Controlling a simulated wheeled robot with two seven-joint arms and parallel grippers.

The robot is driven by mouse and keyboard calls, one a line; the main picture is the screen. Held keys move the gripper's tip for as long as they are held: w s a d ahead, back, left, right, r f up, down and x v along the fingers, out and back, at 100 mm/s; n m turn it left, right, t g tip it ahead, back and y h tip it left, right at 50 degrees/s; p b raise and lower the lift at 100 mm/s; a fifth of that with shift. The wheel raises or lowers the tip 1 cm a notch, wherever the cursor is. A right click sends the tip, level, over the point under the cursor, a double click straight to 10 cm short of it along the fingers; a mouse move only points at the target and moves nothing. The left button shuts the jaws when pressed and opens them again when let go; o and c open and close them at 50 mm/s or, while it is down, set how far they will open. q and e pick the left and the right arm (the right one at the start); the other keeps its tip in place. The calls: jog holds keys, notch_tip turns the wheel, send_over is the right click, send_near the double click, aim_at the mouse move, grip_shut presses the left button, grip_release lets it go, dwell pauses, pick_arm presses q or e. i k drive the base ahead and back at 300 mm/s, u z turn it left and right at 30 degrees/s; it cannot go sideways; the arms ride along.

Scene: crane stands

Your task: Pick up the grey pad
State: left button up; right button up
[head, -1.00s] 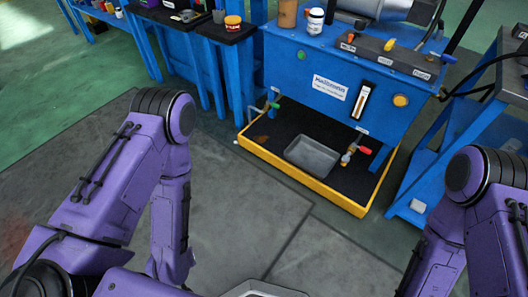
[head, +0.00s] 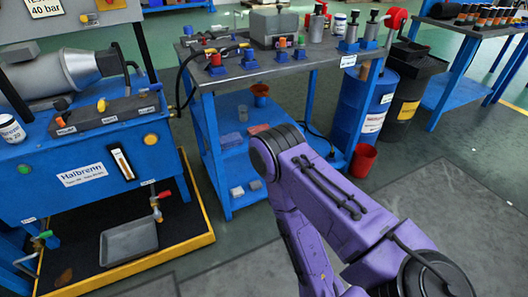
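Several small flat pads lie on the shelves of the blue stand in the head view. A grey pad (head: 231,142) lies on the middle shelf beside a reddish-brown pad (head: 258,130). Two light grey pads (head: 237,191) (head: 255,185) lie on the lowest shelf. I cannot tell which of these is the task's grey pad. A purple arm of mine rises from the lower right, in front of the stand's right part. Neither of my grippers is in view.
The stand's grey top (head: 287,73) holds valves, bottles and a grey box. A red bucket (head: 361,160) and a blue drum (head: 362,110) stand right of it. Left is a blue machine (head: 85,165) with a grey tray (head: 129,241) on its yellow-edged base.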

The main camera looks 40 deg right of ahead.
aim_at(254, 186)
jog(key=z, duration=0.9)
jog(key=k, duration=0.4)
jog(key=z, duration=1.15)
jog(key=i, duration=1.65)
jog(key=u, duration=0.65)
